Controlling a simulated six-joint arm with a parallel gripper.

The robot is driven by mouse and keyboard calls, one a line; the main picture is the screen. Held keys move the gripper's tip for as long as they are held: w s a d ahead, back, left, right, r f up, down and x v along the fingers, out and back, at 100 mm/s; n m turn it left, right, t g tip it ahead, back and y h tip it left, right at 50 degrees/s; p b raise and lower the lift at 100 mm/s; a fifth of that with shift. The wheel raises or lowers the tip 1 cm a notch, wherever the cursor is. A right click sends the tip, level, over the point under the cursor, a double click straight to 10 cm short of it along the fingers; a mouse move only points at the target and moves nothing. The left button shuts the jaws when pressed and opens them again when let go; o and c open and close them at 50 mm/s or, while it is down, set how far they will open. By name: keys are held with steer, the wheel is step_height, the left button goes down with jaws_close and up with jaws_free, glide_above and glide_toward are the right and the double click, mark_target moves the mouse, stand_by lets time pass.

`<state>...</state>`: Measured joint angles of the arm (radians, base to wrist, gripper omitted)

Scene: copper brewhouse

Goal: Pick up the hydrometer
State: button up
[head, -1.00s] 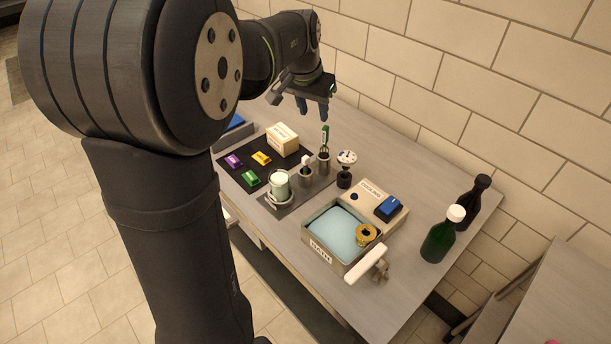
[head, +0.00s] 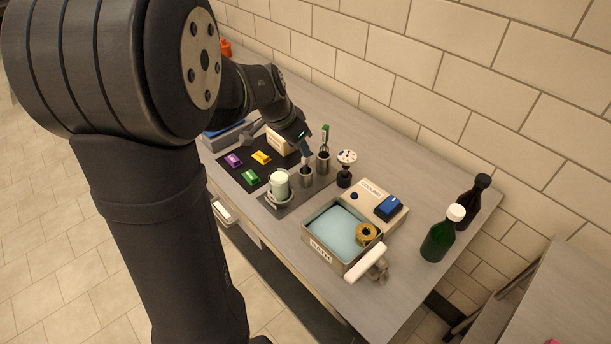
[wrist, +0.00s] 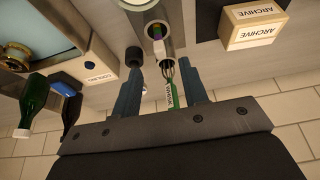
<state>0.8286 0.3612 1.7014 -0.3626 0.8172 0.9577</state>
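In the head view, two small steel cups stand side by side on a dark grey mat. The nearer cup (head: 306,178) holds a slim item with a pale, coloured-banded top (wrist: 158,36), which looks like the hydrometer; in the head view my gripper hides its top. The farther cup (head: 323,164) holds a green-handled tool with metal prongs (head: 325,137). My gripper (wrist: 163,70) is open and empty, pointing down just above the cups. In the wrist view, the labelled green handle (wrist: 171,96) shows between the two fingers, and the banded item lies beyond the fingertips.
A white jar (head: 279,184), a black-stemmed item with a white top (head: 346,160) and an archive box (head: 282,140) stand close around. The bath basin (head: 318,246), cooling box (head: 366,196) and two bottles (head: 438,238) are to the right. Tiled wall behind.

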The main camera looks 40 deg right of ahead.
mark_target(306, 170)
steer(key=x, duration=0.7)
steer(key=shift+d+f, duration=0.1)
steer(key=shift+f, duration=0.05)
jaws_close()
